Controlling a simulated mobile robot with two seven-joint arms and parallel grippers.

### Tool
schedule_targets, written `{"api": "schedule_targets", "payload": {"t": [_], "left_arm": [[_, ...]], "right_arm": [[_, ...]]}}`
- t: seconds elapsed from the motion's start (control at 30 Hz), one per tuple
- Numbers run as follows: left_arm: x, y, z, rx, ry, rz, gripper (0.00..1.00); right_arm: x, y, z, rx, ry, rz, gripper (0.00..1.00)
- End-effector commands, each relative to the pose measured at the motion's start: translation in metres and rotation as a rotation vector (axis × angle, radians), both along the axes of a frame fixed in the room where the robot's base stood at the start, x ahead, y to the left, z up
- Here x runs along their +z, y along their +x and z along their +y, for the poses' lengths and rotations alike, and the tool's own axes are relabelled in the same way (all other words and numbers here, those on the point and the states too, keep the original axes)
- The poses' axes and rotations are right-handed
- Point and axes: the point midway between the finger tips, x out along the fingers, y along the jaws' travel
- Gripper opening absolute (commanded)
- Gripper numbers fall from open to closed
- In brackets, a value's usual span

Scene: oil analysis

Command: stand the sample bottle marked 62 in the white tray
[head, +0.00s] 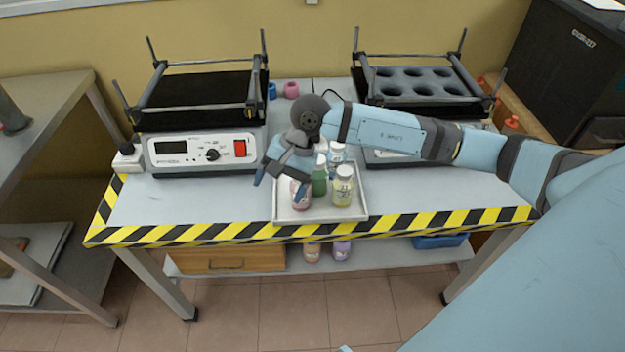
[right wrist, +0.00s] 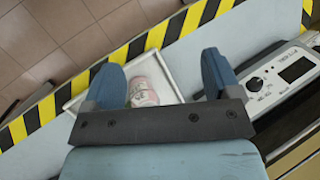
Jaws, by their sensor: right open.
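The white tray (head: 357,212) sits at the front middle of the bench and holds several bottles. A pink bottle (head: 301,197) stands at its front left, with a green bottle (head: 319,182), a yellow bottle (head: 343,190) and a blue-labelled bottle (head: 337,155) beside and behind it. I cannot read a 62 on any label. My right gripper (head: 279,178) is open above the tray's left side, close to the pink bottle. In the right wrist view, the pink bottle (right wrist: 143,92) shows between the spread fingers of the right gripper (right wrist: 162,70), nearer the left finger. My left gripper is out of view.
Two shaker devices with control boxes (head: 203,150) stand behind, left and right of the tray. Pink (head: 291,90) and blue (head: 272,91) items lie at the back. Two more bottles (head: 342,249) stand on the shelf below. The bench's left front is clear.

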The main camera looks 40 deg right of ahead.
Motion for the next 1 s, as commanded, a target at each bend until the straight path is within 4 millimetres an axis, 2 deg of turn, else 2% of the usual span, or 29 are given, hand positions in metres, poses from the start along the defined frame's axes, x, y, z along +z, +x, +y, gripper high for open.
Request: {"api": "schedule_targets", "payload": {"t": [0.03,0.1,0.2,0.3,0.37,0.47,0.5,0.53,0.63,0.7,0.8,0.9,1.0], "left_arm": [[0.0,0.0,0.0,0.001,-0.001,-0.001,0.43],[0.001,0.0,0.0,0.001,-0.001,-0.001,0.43],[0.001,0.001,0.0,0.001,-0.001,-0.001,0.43],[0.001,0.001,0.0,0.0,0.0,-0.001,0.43],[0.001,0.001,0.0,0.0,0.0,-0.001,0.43],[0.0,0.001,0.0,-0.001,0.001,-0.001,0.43],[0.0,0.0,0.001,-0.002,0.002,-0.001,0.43],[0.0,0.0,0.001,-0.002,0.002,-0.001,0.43],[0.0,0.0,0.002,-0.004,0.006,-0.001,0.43],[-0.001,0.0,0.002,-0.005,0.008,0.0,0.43],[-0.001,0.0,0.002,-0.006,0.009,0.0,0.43],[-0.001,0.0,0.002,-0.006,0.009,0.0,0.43],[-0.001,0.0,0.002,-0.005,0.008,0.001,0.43]], "right_arm": [[-0.007,-0.023,0.044,-0.089,0.205,0.123,0.83],[0.003,-0.044,0.091,-0.251,0.48,0.324,0.83],[0.025,-0.061,0.133,-0.51,0.836,0.678,0.83],[0.043,-0.061,0.145,-0.791,1.149,1.096,0.83],[0.044,-0.057,0.14,-0.965,1.315,1.371,0.83],[0.023,-0.05,0.117,-1.26,1.552,1.867,0.83],[0.007,-0.051,0.105,-1.375,1.634,2.078,0.83],[-0.007,-0.053,0.096,1.442,-1.671,-2.209,0.83],[-0.064,-0.075,0.068,1.174,-1.259,-1.886,0.83],[-0.101,-0.099,0.055,1.006,-1.035,-1.679,0.83],[-0.142,-0.135,0.046,0.822,-0.81,-1.442,0.83],[-0.164,-0.16,0.042,0.71,-0.681,-1.295,0.83],[-0.173,-0.172,0.042,0.662,-0.627,-1.233,0.83]]}}
